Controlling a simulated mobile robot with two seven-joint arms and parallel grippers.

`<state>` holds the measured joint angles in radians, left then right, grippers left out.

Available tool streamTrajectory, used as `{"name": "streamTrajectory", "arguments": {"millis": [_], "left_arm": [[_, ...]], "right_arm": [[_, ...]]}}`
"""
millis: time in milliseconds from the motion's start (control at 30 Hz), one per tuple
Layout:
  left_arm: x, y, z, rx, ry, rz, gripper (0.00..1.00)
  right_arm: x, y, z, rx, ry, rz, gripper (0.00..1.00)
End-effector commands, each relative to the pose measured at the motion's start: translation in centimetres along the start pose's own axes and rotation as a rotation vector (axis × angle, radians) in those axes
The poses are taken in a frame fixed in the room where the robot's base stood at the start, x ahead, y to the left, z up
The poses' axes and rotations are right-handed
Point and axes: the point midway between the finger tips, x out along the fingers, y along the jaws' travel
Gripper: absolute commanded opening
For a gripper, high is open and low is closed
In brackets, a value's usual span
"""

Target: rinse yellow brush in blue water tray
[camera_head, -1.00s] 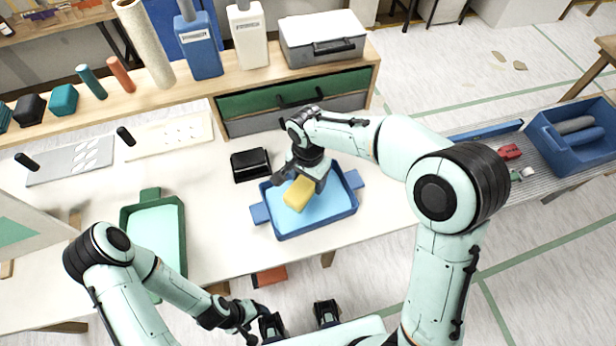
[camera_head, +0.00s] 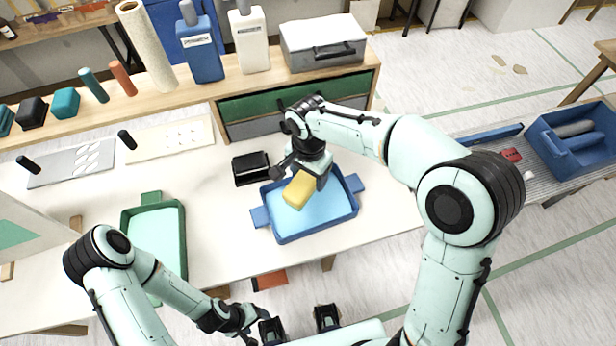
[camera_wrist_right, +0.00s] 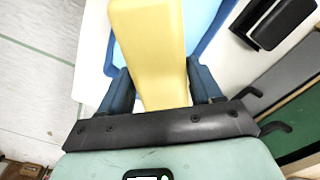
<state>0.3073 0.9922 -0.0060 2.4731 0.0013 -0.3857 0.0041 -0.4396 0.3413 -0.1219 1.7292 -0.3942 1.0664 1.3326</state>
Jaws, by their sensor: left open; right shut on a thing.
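The blue water tray (camera_head: 330,220) with side handles stands on the white table and shows a light blue inside. My right gripper (camera_head: 303,175) is shut on the yellow brush (camera_head: 299,190) over the left half of the tray. In the right wrist view the yellow brush (camera_wrist_right: 152,50) sits between the two dark blue fingers (camera_wrist_right: 155,92), with part of the blue tray (camera_wrist_right: 205,35) behind it. I cannot tell whether the brush's lower end touches the water. My left gripper (camera_head: 268,330) is open and empty, low in front of the table.
A black box (camera_head: 250,168) stands close behind the tray's left side. A green tray (camera_head: 155,202) lies to the left. Bottles and a grey toolbox (camera_head: 322,45) stand on the rear shelf. A blue crate (camera_head: 570,140) is at the far right.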

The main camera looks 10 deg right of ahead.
Motion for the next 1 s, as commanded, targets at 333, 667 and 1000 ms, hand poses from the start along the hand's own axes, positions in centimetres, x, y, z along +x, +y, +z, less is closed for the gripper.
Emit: {"name": "streamTrajectory", "arguments": {"millis": [333, 667, 1000], "left_arm": [[-5.5, 2.8, -2.4, 0.014, 0.038, 0.013, 0.67], [-4.2, 2.0, -1.6, 0.010, 0.027, 0.009, 0.67], [-1.9, 0.9, -0.6, 0.004, 0.011, 0.004, 0.67]], "right_arm": [[-0.6, -0.2, -0.4, 0.000, 0.010, 0.000, 0.32], [1.9, 0.1, -0.1, -0.001, 0.007, 0.004, 0.32], [5.9, 0.1, -0.1, 0.000, 0.006, 0.004, 0.32]]}}
